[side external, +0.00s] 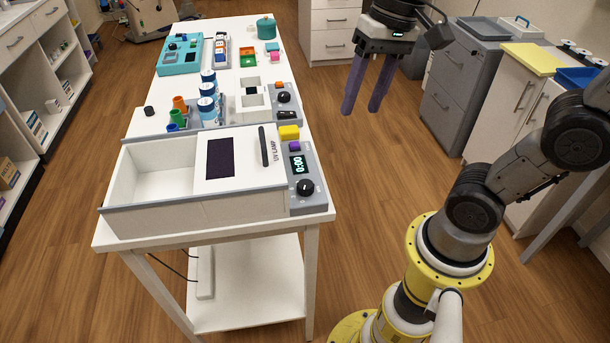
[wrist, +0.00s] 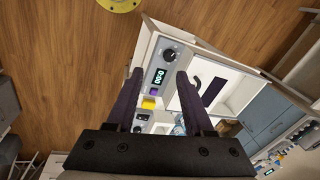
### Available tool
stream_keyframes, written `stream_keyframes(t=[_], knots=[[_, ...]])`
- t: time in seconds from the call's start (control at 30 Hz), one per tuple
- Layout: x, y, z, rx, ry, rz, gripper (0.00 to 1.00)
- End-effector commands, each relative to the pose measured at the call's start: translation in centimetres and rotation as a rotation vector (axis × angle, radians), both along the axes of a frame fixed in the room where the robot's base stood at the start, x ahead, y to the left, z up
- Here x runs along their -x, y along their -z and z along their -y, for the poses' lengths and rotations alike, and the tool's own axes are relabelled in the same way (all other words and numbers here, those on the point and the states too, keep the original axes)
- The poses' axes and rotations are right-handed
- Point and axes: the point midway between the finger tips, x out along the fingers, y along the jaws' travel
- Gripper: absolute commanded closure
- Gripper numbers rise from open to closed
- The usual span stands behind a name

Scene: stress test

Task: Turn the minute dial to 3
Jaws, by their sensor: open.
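The near device is a white box marked UV LAMP (side external: 240,195) with a grey control panel (side external: 312,199) on its right end. The panel carries a round black dial (side external: 305,187), a display (side external: 297,163) reading 0:00, a purple button (side external: 294,146) and a yellow button (side external: 289,132). In the wrist view the dial (wrist: 169,55) and display (wrist: 160,75) show beyond the fingers. My gripper (side external: 362,112) is open and empty, raised to the right of the table and apart from the panel. In the wrist view its fingers (wrist: 160,85) are spread.
A second device with a dial (side external: 284,97) and orange button stands behind. Blue-and-white cans (side external: 207,105) and coloured cups (side external: 178,110) stand to its left. A teal device (side external: 180,55) and teal pot (side external: 266,27) are at the far end. Open floor lies right of the table.

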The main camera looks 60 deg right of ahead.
Motion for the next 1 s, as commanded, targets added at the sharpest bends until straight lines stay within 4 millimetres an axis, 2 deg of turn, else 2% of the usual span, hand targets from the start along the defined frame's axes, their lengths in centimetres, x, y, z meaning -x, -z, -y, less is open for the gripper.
stream_keyframes(t=[0.03, 0.23, 0.4, 0.5, 0.63, 0.83, 1.0], knots=[[-1.5, 0.0, -0.1, -0.020, 0.036, -0.056, 0.48], [-6.8, 1.0, -0.5, -0.087, 0.155, -0.255, 0.48], [-10.6, 3.5, -0.3, -0.117, 0.201, -0.383, 0.48], [-12.0, 5.2, -0.1, -0.122, 0.209, -0.426, 0.48], [-12.4, 6.7, 0.2, -0.122, 0.216, -0.467, 0.48], [-12.0, 8.2, -0.1, -0.122, 0.217, -0.479, 0.48], [-11.2, 10.9, -0.9, -0.123, 0.217, -0.481, 0.48]])
